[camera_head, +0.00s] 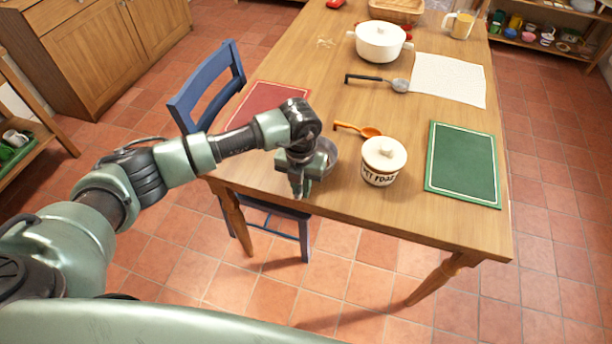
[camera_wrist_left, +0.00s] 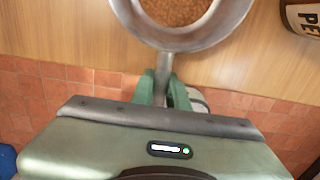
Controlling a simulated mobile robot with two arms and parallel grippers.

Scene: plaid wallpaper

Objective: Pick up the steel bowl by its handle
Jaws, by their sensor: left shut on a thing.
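The steel bowl (camera_wrist_left: 218,32) fills the top of the left wrist view, with brown grainy contents in it. Its handle (camera_wrist_left: 165,67) runs down between the fingers of my left gripper (camera_wrist_left: 164,90), which is shut on it. In the head view my left gripper (camera_head: 298,190) is at the table's near edge, and the bowl (camera_head: 328,151) shows only partly behind it. I cannot tell whether the bowl touches the table. My right gripper is not in view.
A white pet food jar (camera_head: 382,165) stands close to the right of the bowl. An orange spoon (camera_head: 360,130), a green placemat (camera_head: 462,164), a red placemat (camera_head: 262,101), a ladle (camera_head: 378,81) and a white pot (camera_head: 380,42) are on the wooden table (camera_head: 410,222). A blue chair (camera_head: 208,90) stands at the left.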

